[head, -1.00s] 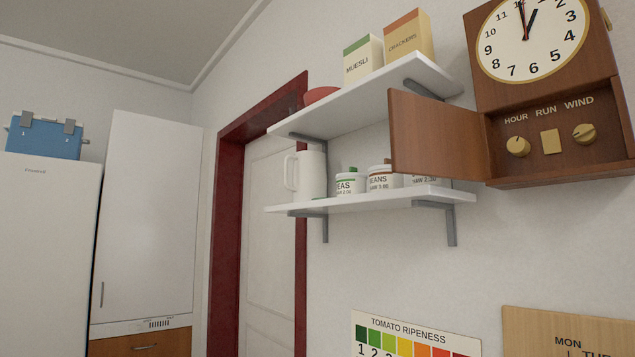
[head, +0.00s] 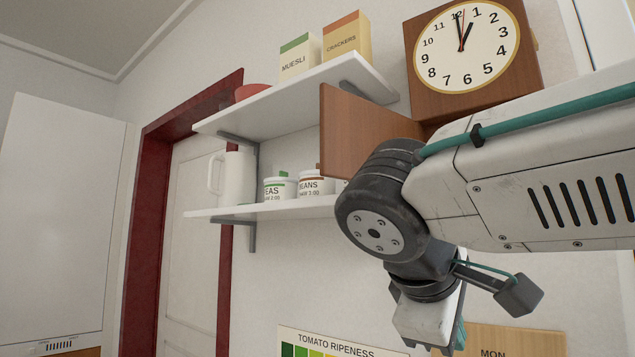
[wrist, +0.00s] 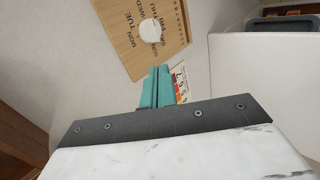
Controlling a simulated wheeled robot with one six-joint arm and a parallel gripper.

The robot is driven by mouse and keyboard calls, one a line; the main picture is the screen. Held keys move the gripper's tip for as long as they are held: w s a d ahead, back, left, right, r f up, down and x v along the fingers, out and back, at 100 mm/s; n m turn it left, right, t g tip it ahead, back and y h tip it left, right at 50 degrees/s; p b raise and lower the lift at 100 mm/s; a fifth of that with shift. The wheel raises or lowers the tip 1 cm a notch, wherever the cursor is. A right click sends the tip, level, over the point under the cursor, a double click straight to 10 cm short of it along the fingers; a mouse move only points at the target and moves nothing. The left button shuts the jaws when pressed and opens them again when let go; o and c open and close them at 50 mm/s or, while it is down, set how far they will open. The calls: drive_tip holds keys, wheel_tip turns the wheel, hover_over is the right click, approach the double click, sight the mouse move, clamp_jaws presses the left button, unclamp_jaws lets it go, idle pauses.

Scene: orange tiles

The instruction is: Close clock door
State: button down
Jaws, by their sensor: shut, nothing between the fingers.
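The brown wooden wall clock (head: 422,92) hangs at the upper right of the head view, with a round white dial. Its wooden door (head: 358,128) stands open, swung out to the left of the clock's lower part. My arm hides the lower compartment and part of the door's lower right edge. My gripper (head: 459,338) hangs below the clock and door, pointing down, mostly hidden by my wrist. Its teal fingers (wrist: 156,88) show together in the wrist view, shut and empty. A brown wooden surface shows at the wrist view's left edge; I cannot tell what it is.
Two wall shelves (head: 290,101) with boxes, canisters and a white jug stand left of the door. A tomato ripeness chart (head: 335,343) and a wooden day board (head: 520,340) are below; the board also shows in the wrist view (wrist: 135,38). Wall between shelves and chart is bare.

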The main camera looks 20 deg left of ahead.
sight(352, 126)
drive_tip(key=s+a+r+n+t+y, duration=0.1)
drive_tip(key=s+a+r+n+t, duration=0.15)
drive_tip(key=a+r, duration=0.7)
drive_tip(key=s+a+r+n+t+y, duration=0.2)
drive_tip(key=s+a+r+t, duration=0.2)
drive_tip(key=a+r, duration=0.55)
wheel_tip(352, 126, up, 6)
drive_tip(key=s+a+t+h, duration=0.1)
drive_tip(key=s+a+t, duration=0.1)
drive_tip(key=a+t, duration=0.1)
drive_tip(key=w+d, duration=0.2)
drive_tip(key=w, duration=0.8)
drive_tip(key=s+d, duration=0.2)
drive_tip(key=d, duration=0.1)
drive_tip(key=shift+m, duration=0.25)
drive_tip(key=shift+s, duration=0.1)
